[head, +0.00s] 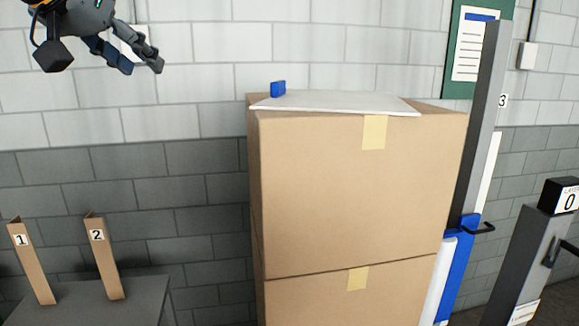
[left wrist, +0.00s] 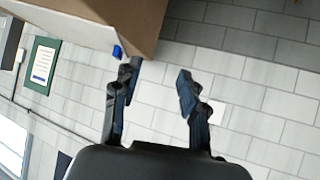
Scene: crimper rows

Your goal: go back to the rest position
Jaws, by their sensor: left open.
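My left gripper (head: 138,62) is at the upper left of the head view, raised in front of the white brick wall, above and left of the stacked boxes. Its fingers are apart with nothing between them. The left wrist view also shows this gripper (left wrist: 155,85) open and empty, with a box edge and a small blue block beyond its fingers. My right gripper is not in either view.
Stacked cardboard boxes (head: 350,190) stand in the middle. A white sheet (head: 340,101) and a small blue block (head: 278,89) lie on top. A grey stand (head: 140,290) with posts numbered 1 and 2 is at lower left. Grey posts (head: 480,120) stand at right.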

